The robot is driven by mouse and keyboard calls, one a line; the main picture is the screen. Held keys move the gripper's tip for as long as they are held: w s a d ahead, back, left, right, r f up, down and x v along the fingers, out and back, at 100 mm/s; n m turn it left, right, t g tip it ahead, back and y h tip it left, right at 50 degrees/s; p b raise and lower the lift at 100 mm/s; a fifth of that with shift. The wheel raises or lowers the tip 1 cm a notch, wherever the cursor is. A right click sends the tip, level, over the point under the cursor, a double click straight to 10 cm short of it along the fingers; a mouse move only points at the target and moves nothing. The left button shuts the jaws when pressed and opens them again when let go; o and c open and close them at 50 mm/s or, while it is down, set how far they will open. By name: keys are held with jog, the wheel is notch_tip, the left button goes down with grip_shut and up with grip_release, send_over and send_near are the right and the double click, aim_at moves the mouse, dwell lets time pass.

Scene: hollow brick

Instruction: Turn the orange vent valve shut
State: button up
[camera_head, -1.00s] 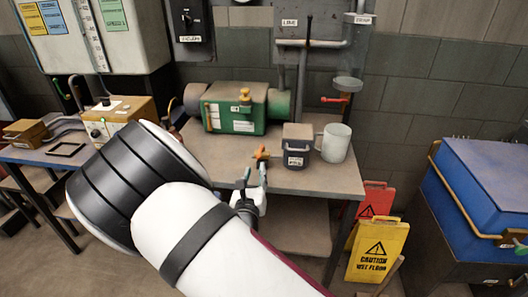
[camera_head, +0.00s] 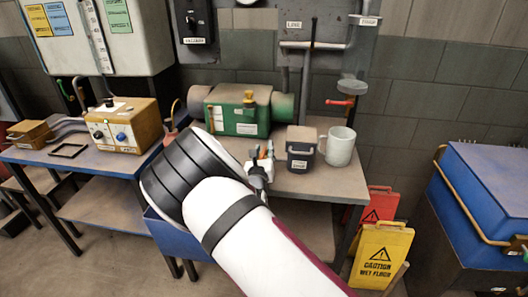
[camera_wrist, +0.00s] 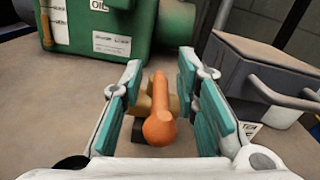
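The orange vent valve (camera_wrist: 159,110) stands on the table in front of the green machine, seen in the wrist view between my two fingers. It has an orange bar handle that runs away from the wrist camera, over a tan-orange part and a dark base. In the head view only a small orange bit of the valve (camera_head: 264,151) shows by my fingertips. My gripper (camera_wrist: 160,98) is open, with teal finger pads on either side of the handle and gaps on both sides. In the head view my gripper (camera_head: 259,165) is low over the table, and my arm hides part of it.
A green machine (camera_head: 237,112) labelled OIL stands behind the valve. A dark lidded box (camera_head: 301,150) and a white mug (camera_head: 340,147) stand close on the right. A yellow wet-floor sign (camera_head: 380,254) stands by the table's right front.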

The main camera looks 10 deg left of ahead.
jog(key=shift+c, duration=0.5)
grip_shut()
